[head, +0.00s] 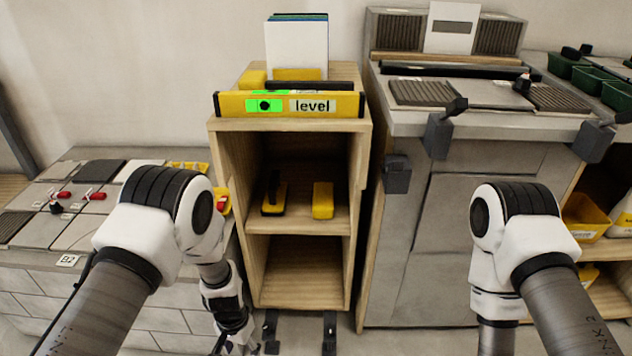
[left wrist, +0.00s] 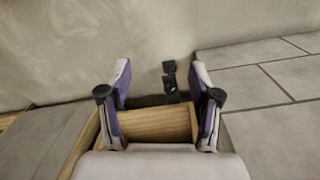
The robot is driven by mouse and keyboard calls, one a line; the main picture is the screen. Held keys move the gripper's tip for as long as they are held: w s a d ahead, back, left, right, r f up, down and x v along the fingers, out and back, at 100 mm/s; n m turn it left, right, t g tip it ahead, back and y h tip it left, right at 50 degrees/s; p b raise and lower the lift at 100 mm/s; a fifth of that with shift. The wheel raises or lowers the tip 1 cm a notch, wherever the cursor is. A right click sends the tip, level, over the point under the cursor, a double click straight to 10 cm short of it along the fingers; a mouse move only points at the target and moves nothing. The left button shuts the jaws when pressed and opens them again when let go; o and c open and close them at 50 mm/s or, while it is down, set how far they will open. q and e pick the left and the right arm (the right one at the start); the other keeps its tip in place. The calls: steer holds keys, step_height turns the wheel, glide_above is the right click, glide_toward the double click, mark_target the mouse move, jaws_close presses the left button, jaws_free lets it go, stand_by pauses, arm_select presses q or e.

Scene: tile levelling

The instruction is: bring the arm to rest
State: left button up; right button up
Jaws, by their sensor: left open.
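My left arm reaches in from the left in the head view and bends downward. My left gripper (head: 236,345) hangs at the bottom edge there, just left of the wooden shelf unit (head: 361,150), partly cut off. In the left wrist view my left gripper (left wrist: 162,82) is open, its two fingers apart with nothing held. A wooden surface (left wrist: 150,124) shows behind and between the fingers; how far off it is, I cannot tell. My right arm (head: 515,225) also points down, and its gripper is out of frame.
A yellow level (head: 290,104) lies on top of the shelf unit, with yellow tools (head: 323,200) inside. A low tiled bench (head: 35,235) with red-handled pieces stands left. A grey workbench (head: 480,225) with dark clamps stands right, beside yellow bins (head: 585,215).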

arm_select(q)
steer(key=s+a+r+n+p, duration=0.2)
steer(key=s+a+r+p, duration=0.1)
steer(key=s+r+p, duration=0.8)
steer(key=s+a+r+n+p, duration=0.1)
steer(key=s+a+r+p, duration=0.3)
steer(key=s+r+p, duration=0.8)
steer(key=shift+s+a+r+n+t+p, duration=0.35)
steer(key=shift+r+p, duration=0.65)
steer(key=shift+r, duration=1.85)
steer(key=shift+d, duration=0.1)
